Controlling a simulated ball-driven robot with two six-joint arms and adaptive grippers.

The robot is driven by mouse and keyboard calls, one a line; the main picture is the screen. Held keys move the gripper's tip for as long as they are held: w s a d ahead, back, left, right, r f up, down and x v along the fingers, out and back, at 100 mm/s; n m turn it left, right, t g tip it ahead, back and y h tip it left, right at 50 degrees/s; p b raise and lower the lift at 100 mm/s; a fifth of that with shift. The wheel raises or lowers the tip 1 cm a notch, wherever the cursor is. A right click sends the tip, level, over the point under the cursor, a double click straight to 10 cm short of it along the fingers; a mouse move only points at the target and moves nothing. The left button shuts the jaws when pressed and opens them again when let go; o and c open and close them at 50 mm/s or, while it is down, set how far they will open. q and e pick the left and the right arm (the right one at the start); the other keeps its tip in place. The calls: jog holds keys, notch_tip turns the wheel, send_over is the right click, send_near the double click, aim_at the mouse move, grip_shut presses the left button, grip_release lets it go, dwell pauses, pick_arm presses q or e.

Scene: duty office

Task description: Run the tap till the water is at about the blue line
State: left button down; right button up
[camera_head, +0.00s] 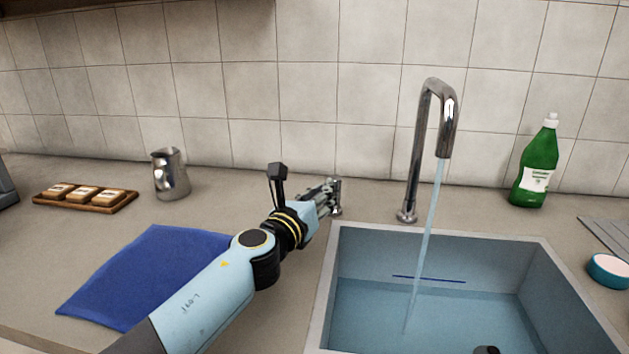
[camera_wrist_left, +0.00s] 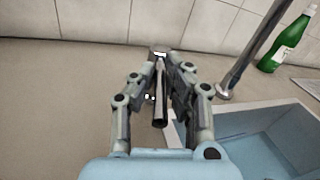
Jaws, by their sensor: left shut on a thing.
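The chrome tap (camera_head: 428,130) stands behind the sink, and a stream of water (camera_head: 425,245) runs from its spout. The sink (camera_head: 345,270) holds water (camera_head: 450,318) across its floor. A dark blue line (camera_head: 430,279) is on the back wall, and the water surface lies below it. My left gripper (camera_head: 330,195) is at the sink's back left corner, shut on the tap handle (camera_head: 337,208). The left wrist view shows the handle's dark lever (camera_wrist_left: 160,105) between the fingers. My right gripper is not in view.
A blue cloth (camera_head: 150,275) lies left of my arm. A metal jug (camera_head: 171,175) and a wooden tray (camera_head: 125,207) with several blocks stand further left. A green bottle (camera_head: 535,165) and a teal round container (camera_head: 608,270) are right of the tap.

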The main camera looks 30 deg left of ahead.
pick_arm(q)
jog(key=n+y, duration=0.1)
jog(key=d+n+y, duration=0.1)
jog(key=y, duration=0.1)
jog(key=shift+w+d+b, duration=0.1)
jog(key=shift+w+b, duration=0.05)
jog(key=shift+b, duration=0.25)
jog(key=shift+d+r+n+g+y+b, duration=0.1)
jog(key=shift+d+n+g+y+b, duration=0.1)
jog(key=shift+n+y, duration=0.3)
jog(key=shift+d+n+g+y+b, duration=0.2)
jog(key=shift+n+y, duration=0.1)
jog(key=shift+y, duration=0.3)
jog(key=shift+w+r, duration=0.1)
jog(key=c, duration=1.4)
grip_release()
